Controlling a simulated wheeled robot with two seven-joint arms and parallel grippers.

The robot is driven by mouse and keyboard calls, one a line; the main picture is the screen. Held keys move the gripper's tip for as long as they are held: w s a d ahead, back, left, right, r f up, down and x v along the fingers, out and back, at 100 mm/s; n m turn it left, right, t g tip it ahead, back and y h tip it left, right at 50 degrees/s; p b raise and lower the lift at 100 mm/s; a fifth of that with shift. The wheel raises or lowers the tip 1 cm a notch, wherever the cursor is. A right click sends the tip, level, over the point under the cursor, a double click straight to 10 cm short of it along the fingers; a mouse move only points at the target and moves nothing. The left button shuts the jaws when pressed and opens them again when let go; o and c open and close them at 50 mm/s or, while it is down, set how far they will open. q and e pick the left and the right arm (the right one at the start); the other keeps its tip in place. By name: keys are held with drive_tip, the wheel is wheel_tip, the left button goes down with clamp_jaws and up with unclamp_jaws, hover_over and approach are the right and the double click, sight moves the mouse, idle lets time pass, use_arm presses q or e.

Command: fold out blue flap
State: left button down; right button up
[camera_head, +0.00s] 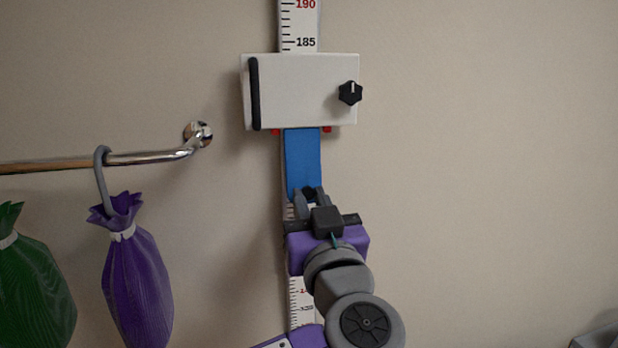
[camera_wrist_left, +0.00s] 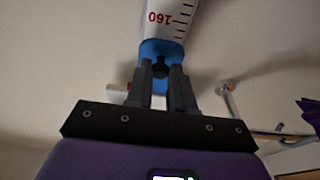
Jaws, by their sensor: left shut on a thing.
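The blue flap (camera_head: 303,160) hangs down flat along the ruler, below the white box (camera_head: 305,92) on the wall. My left gripper (camera_head: 309,193) is at the flap's lower end, shut on a small dark piece there. In the left wrist view the blue flap (camera_wrist_left: 153,50) shows just beyond the fingertips of my left gripper (camera_wrist_left: 161,72), with the dark piece between them. The fingers hide part of the lower end. My right gripper is not in view.
The white ruler (camera_head: 299,25) runs vertically up the wall behind the box. The box has a black knob (camera_head: 350,92) and a black bar. At the left, a rail (camera_head: 150,158) carries a purple bag (camera_head: 138,285); a green bag (camera_head: 32,295) is beside it. The wall at right is clear.

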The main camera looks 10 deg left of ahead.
use_arm(q)
drive_tip(key=shift+s+d+r+g+h+p, duration=0.3)
drive_tip(key=shift+s+r+g+p, duration=0.55)
drive_tip(key=shift+g+p, duration=0.35)
drive_tip(key=shift+s+d+r+g+h+p, duration=0.15)
drive_tip(key=shift+s+r+g+h+p, duration=0.35)
drive_tip(key=shift+r+g+p, duration=0.65)
drive_tip(key=shift+s+f, duration=0.15)
drive_tip(key=shift+f, duration=0.05)
drive_tip(key=c, duration=1)
unclamp_jaws()
drive_tip(key=v, duration=0.7)
drive_tip(key=shift+s+d, duration=0.1)
drive_tip(key=shift+s, duration=0.15)
